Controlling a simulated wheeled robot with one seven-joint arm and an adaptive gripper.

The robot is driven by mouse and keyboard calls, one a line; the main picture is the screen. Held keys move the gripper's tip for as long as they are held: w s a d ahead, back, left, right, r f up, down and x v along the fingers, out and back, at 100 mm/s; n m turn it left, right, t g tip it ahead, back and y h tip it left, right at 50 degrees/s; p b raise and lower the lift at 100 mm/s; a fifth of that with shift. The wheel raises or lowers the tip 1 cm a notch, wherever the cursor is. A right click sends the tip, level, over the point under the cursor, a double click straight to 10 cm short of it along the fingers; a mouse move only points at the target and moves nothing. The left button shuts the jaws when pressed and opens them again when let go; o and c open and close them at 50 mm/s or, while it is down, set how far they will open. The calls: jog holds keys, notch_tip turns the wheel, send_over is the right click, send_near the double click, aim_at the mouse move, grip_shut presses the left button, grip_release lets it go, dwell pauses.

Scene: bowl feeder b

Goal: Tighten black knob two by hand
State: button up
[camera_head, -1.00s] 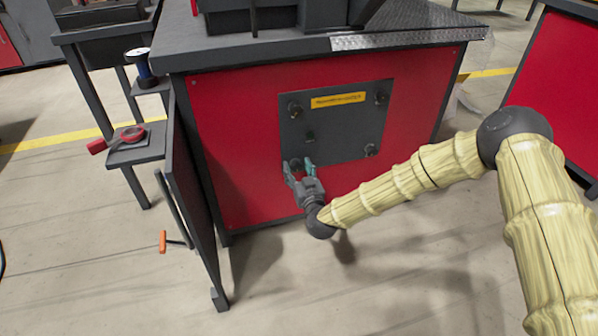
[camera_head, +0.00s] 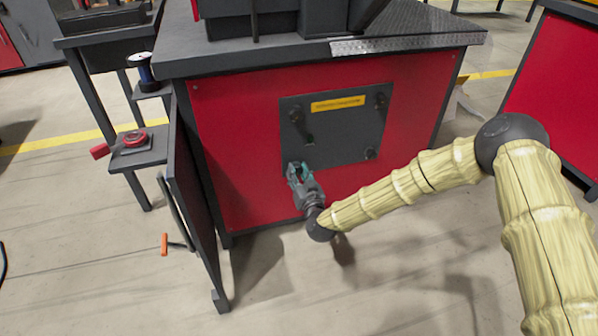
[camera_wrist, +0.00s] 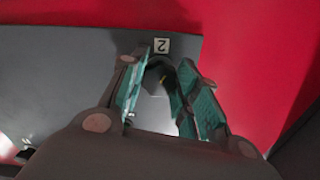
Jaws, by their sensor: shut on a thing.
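A dark grey panel (camera_head: 345,130) is on the red front of the cabinet, with black knobs near its corners. My gripper (camera_head: 298,171) is at the panel's lower left corner, its teal-padded fingers shut on black knob two. In the wrist view, the label "2" (camera_wrist: 162,45) sits just above the fingertips, and the dark knob (camera_wrist: 158,78) shows partly between the pads. In the head view the fingers hide this knob. The upper left knob (camera_head: 296,115), upper right knob (camera_head: 380,101) and lower right knob (camera_head: 370,153) are free of the gripper.
A yellow label (camera_head: 338,104) is at the top of the panel. An open cabinet door (camera_head: 190,190) stands left of my gripper. A small side table (camera_head: 140,155) with a red round item (camera_head: 134,138) is farther left. The floor before the cabinet is clear.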

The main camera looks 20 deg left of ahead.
jog(key=m+p, duration=0.1)
jog(key=m, duration=0.3)
jog(key=shift+d+m+p, duration=0.15)
jog(key=shift+m+p, duration=0.15)
jog(key=m, duration=0.4)
jog(key=shift+m+p, duration=0.3)
jog(key=m, duration=0.4)
jog(key=shift+m, duration=0.3)
jog(key=shift+m+b, duration=0.45)
jog(key=shift+m, duration=1.35)
jog(key=o, duration=1)
jog(key=shift+r, duration=0.1)
